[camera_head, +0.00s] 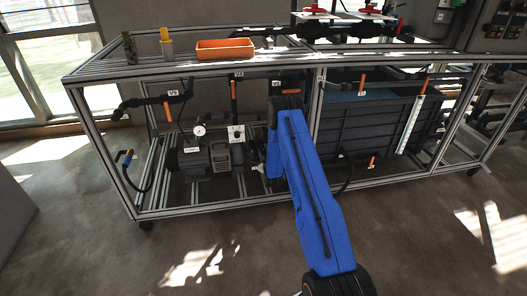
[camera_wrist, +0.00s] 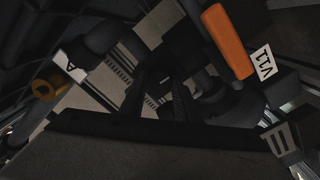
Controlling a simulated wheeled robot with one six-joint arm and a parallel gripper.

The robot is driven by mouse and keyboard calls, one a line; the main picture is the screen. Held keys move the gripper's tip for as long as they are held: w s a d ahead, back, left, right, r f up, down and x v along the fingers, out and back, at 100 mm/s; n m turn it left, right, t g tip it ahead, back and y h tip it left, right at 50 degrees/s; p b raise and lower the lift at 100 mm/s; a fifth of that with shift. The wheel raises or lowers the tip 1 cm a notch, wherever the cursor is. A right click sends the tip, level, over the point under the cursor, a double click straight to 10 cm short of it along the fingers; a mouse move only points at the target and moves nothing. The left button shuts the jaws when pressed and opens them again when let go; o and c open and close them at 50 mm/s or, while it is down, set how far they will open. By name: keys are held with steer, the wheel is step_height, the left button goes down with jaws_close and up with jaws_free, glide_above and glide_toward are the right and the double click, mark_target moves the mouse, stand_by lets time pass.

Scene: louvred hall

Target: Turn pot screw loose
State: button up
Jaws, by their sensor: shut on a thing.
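My gripper (camera_wrist: 166,98) shows in the wrist view as two dark fingers in deep shadow. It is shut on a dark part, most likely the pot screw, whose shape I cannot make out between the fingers. In the head view my blue arm reaches down into the frame's lower bay, just right of the grey pump (camera_head: 205,158). My arm hides the gripper and the pot screw there.
An orange valve handle (camera_wrist: 228,41) with a V11 tag (camera_wrist: 264,62) is close by in the wrist view. The black tank (camera_head: 365,125) stands right of my arm. An orange tray (camera_head: 225,49) rests on the aluminium frame (camera_head: 110,66). The floor in front is clear.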

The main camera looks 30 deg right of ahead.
steer(key=shift+f+n, duration=0.15)
steer(key=shift+n, duration=0.25)
steer(key=o, duration=1)
steer(key=shift+o, duration=0.2)
steer(key=v, duration=1.7)
steer(key=shift+s, duration=0.25)
